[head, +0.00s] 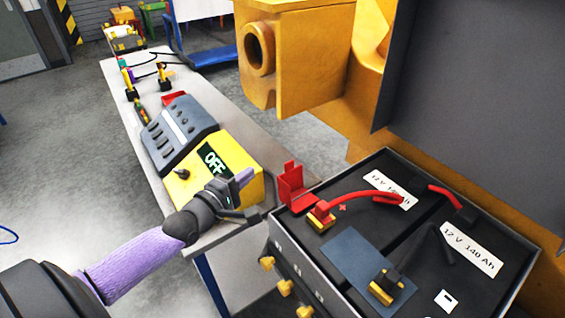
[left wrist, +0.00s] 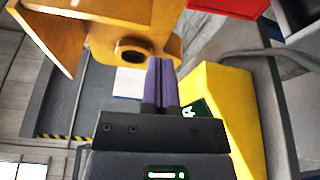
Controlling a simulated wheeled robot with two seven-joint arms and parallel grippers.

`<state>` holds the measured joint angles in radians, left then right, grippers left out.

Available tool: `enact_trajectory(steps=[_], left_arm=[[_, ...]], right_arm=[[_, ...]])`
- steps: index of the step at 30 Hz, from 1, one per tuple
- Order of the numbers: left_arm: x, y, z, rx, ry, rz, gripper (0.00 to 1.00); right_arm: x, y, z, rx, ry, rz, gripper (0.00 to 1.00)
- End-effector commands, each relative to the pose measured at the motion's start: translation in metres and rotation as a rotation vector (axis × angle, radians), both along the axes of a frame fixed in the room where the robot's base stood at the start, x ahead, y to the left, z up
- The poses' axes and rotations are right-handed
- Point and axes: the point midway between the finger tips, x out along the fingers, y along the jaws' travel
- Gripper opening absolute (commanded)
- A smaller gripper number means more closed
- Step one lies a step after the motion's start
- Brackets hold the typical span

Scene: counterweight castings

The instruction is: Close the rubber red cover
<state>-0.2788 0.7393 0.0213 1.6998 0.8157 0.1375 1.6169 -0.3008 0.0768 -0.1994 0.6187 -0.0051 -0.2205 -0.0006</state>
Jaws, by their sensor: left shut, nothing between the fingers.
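The red rubber cover (head: 292,186) stands open and upright at the left back edge of the battery box. Below it is a brass terminal (head: 321,219) with a red cable (head: 356,198) running right from it. My right gripper is not in view.
The battery box (head: 400,240) holds two 12 V batteries and a second brass terminal (head: 386,286). A large yellow casting (head: 300,60) overhangs behind.

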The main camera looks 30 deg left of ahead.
Motion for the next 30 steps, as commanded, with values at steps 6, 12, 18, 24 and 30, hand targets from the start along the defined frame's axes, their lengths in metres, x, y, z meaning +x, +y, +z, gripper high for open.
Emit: enact_trajectory(steps=[6, 12, 18, 24, 30], left_arm=[[0.048, -0.003, -0.011, 0.003, -0.003, 0.000, 0.00], [0.079, -0.013, -0.002, -0.002, 0.004, 0.000, 0.00], [0.067, -0.036, 0.003, 0.001, 0.003, 0.001, 0.00], [0.065, -0.042, 0.000, 0.005, 0.003, 0.000, 0.00], [0.065, -0.041, 0.000, 0.005, 0.003, 0.001, 0.00]], right_arm=[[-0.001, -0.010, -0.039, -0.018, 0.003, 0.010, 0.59], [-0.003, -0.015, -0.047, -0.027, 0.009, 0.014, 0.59], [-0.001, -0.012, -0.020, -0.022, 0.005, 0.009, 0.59], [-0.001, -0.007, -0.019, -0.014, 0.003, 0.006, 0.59], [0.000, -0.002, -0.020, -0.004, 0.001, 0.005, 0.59]])
